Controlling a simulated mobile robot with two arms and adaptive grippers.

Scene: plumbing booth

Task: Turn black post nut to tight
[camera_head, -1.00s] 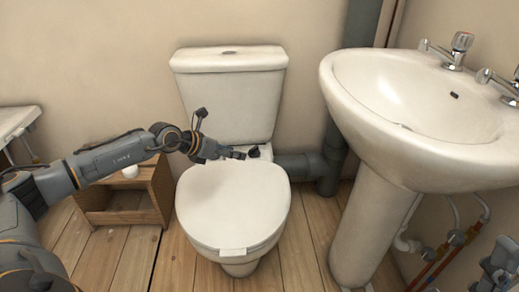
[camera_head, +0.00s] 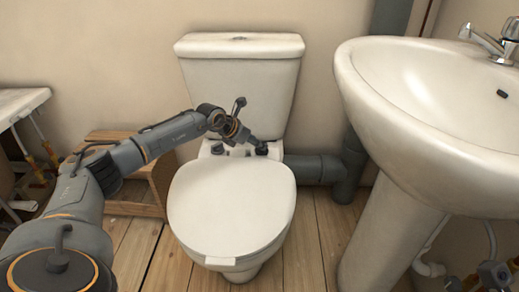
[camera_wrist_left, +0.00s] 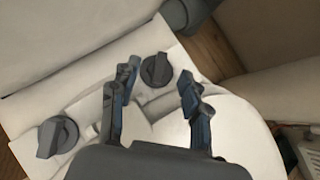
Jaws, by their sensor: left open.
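Two black post nuts with raised grips sit on the white ledge behind the toilet seat. The right one (camera_head: 262,149) is close to my left gripper (camera_head: 254,142); the left one (camera_head: 217,148) is farther off. In the left wrist view, the right nut (camera_wrist_left: 156,70) lies just beyond and between the two fingers of my open left gripper (camera_wrist_left: 158,92). The fingers look apart from it. The left nut (camera_wrist_left: 57,136) is at lower left, outside the fingers.
The cistern (camera_head: 240,90) rises close behind the nuts, and the closed toilet lid (camera_head: 230,208) lies in front. A grey waste pipe (camera_head: 310,168) runs right of them. The basin (camera_head: 430,110) overhangs on the right; a wooden box (camera_head: 120,207) stands at left.

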